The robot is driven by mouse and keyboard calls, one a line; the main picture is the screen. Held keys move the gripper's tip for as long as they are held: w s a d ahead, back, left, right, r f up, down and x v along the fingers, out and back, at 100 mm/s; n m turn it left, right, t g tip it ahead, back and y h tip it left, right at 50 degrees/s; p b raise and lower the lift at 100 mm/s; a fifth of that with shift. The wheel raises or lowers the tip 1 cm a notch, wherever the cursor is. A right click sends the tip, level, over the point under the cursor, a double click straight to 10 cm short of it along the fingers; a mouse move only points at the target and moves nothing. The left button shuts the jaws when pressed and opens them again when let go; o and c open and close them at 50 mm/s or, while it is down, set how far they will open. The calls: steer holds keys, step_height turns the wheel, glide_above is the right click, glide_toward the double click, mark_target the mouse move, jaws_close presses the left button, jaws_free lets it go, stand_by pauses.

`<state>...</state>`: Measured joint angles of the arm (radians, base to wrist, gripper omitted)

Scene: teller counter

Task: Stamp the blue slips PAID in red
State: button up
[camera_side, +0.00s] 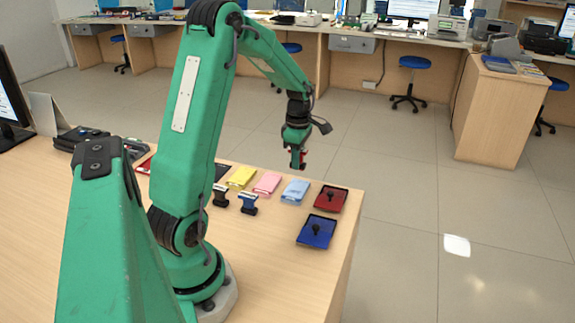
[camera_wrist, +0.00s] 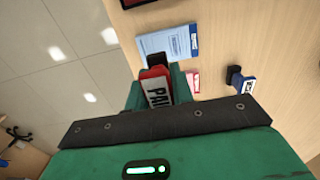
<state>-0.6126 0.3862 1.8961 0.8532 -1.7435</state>
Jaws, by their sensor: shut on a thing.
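My gripper (camera_side: 298,160) is shut on a red stamp (camera_wrist: 156,88) and holds it above the counter, over the far side of the blue slips. Part of the word PAID shows on the stamp in the wrist view, between the fingers (camera_wrist: 158,92). The stamp is small and partly hidden in the side view. The blue slips (camera_side: 296,191) lie in a stack on the counter and also show in the wrist view (camera_wrist: 166,44), just beyond the stamp.
A blue ink pad (camera_side: 318,232) lies nearer the counter's right edge. Pink slips (camera_side: 267,184) and yellow slips (camera_side: 241,177) lie left of the blue ones. A blue stamp (camera_side: 248,205) and a black stamp (camera_side: 221,197) stand in front of them.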

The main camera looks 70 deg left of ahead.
mark_target(297, 187)
steer(key=shift+f, duration=2.9)
steer(key=shift+f, duration=0.55)
steer(key=shift+r, duration=0.2)
steer(key=shift+r, duration=2.85)
steer(key=shift+d, duration=0.1)
